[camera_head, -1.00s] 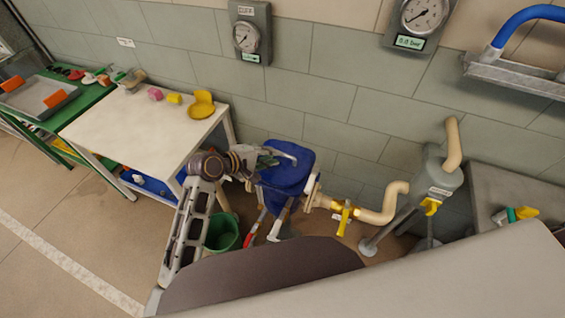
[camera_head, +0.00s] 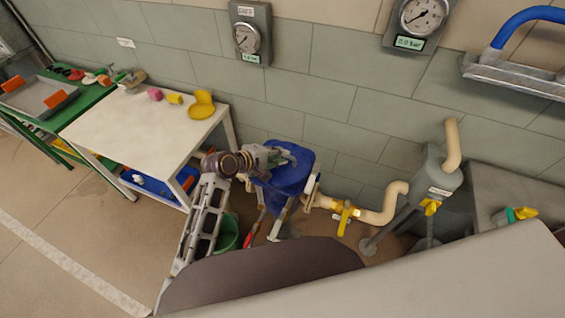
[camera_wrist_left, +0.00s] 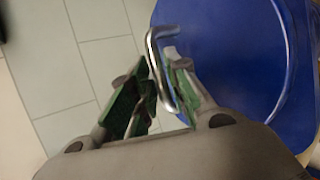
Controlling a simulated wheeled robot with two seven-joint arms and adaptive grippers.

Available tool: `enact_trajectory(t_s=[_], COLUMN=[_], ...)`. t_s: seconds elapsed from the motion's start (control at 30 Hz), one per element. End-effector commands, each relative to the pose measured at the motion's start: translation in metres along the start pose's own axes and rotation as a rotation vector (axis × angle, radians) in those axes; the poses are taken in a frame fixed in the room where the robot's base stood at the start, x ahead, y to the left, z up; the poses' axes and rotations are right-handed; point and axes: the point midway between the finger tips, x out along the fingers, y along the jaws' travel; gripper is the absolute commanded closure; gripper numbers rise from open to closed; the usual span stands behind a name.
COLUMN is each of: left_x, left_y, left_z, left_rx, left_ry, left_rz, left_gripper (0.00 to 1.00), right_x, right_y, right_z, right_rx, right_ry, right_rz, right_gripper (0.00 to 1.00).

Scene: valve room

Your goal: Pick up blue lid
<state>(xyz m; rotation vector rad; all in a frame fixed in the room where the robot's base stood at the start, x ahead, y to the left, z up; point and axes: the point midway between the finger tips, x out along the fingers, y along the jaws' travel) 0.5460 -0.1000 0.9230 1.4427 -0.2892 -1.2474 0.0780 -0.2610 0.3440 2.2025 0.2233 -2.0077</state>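The blue lid (camera_head: 300,172) tops a blue container beside the wall, right of the white table. It fills the right of the left wrist view (camera_wrist_left: 230,60) as a round blue disc. Its bent metal handle (camera_wrist_left: 156,60) rises between the fingers of my left gripper (camera_wrist_left: 155,95). The fingers have green pads and stand apart on either side of the handle, with the right finger closest to it. Firm contact cannot be made out. In the head view my left gripper (camera_head: 280,157) is over the lid and covers part of it. My right gripper is not in view.
A cream pipe with a yellow valve (camera_head: 345,214) runs right of the container. A green bucket (camera_head: 228,236) stands below my left arm. The white table (camera_head: 140,125) holds a yellow object (camera_head: 201,105). The tiled wall is close behind.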

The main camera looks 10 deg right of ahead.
Motion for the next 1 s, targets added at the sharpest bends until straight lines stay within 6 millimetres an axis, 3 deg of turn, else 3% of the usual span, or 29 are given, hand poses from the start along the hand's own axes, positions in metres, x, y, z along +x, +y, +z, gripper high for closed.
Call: enact_trajectory(t_s=[0.27, 0.77, 0.9, 1.0], left_x=[0.018, 0.019, 0.019, 0.019], left_y=[0.000, -0.001, -0.001, -0.001], left_z=[-0.001, -0.001, -0.001, -0.001], left_rx=[0.001, 0.001, 0.001, 0.001], left_ry=[0.001, 0.001, 0.001, 0.001], left_rz=[-0.001, -0.001, -0.001, -0.001], left_gripper=[0.82, 0.82, 0.99, 1.00], right_x=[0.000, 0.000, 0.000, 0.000], right_y=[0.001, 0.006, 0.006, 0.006], right_z=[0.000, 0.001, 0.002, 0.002], right_rx=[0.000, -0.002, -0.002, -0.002], right_ry=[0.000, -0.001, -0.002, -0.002], right_rz=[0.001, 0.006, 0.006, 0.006], right_gripper=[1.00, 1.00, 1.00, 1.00])
